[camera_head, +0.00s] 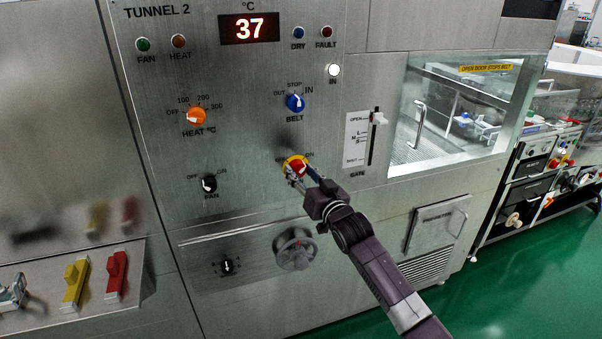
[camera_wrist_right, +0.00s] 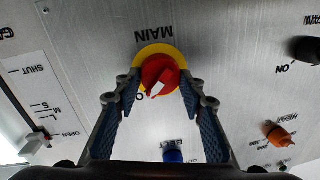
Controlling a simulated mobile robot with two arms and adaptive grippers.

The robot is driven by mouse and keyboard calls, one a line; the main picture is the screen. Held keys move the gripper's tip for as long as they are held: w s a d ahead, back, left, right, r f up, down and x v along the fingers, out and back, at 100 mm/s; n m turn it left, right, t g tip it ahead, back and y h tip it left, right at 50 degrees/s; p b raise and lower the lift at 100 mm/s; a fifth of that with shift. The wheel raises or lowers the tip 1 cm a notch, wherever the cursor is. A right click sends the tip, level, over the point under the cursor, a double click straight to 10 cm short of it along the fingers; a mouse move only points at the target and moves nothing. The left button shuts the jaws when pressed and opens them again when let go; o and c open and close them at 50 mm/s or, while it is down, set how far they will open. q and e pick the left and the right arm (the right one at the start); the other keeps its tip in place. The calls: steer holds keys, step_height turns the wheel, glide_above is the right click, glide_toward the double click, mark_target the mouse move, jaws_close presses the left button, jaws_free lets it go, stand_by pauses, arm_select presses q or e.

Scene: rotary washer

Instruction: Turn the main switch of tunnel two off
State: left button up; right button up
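The main switch (camera_head: 297,164) is a red knob on a round yellow plate, low on the Tunnel 2 panel under the belt knob. It also shows in the right wrist view (camera_wrist_right: 160,76), where the picture is upside down. Its white mark slants toward the partly hidden label, which reads ON in the head view. My right gripper (camera_head: 304,178) is at the switch. In the wrist view its blue-padded fingers (camera_wrist_right: 159,84) stand open on either side of the knob, with narrow gaps seeming to remain. My left gripper is not in view.
The orange heat knob (camera_head: 196,116), blue belt knob (camera_head: 295,102) and black fan knob (camera_head: 209,184) surround the switch. A gate slider (camera_head: 377,118) stands to the right. A handwheel (camera_head: 295,248) sits below. Yellow (camera_head: 75,282) and red (camera_head: 116,274) levers are at lower left.

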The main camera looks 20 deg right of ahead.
steer(key=c, duration=0.4)
steer(key=shift+c, duration=0.2)
steer(key=shift+r+n, duration=0.1)
steer(key=shift+n, duration=0.3)
steer(key=n+p, duration=0.2)
steer(key=shift+n, duration=0.3)
steer(key=n+p, duration=0.1)
steer(key=n, duration=0.3)
steer(key=shift+a+r+g+h+p, duration=0.1)
steer(key=shift+g+h+p, duration=0.2)
steer(key=shift+h+p, duration=0.1)
steer(key=n+p, duration=0.1)
steer(key=n, duration=0.4)
steer(key=shift+a+h, duration=0.15)
steer(key=shift+h, duration=0.15)
steer(key=shift+a+n+h+p, duration=0.1)
steer(key=shift+n+h+p, duration=0.35)
steer(key=shift+n, duration=1.75)
steer(key=shift+f, duration=0.2)
